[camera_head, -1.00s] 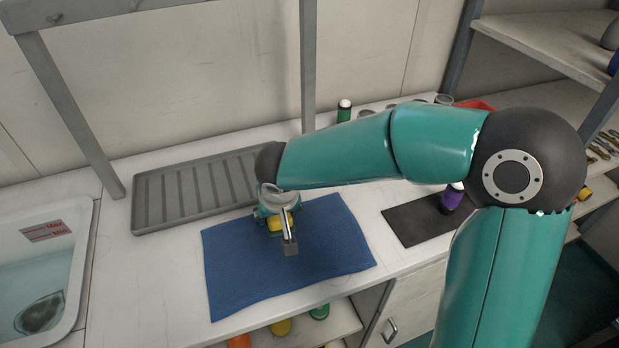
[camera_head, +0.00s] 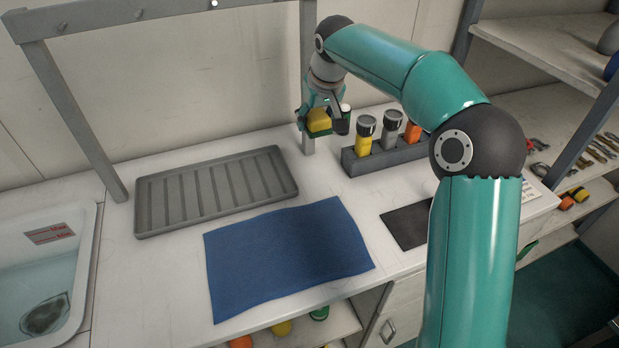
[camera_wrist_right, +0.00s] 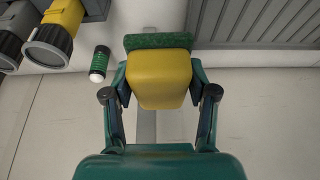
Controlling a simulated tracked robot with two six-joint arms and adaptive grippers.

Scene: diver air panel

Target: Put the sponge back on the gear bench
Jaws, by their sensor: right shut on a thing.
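The sponge (camera_head: 319,120) is yellow with a green scouring side. My right gripper (camera_head: 322,117) is shut on it and holds it up in the air near the post, above the back of the bench. In the right wrist view the sponge (camera_wrist_right: 159,78) sits between the two fingers of the gripper (camera_wrist_right: 160,90), its green side at the far end. The gear bench (camera_head: 330,180) is the long white top below. My left gripper is not in view.
A grey ribbed tray (camera_head: 140,215) and a blue cloth (camera_head: 285,255) lie on the bench. A dark rack (camera_head: 385,160) holds torches, including a yellow one (camera_head: 364,135). A green bottle (camera_wrist_right: 100,62) shows in the wrist view. A basin of water (camera_head: 40,285) is at left.

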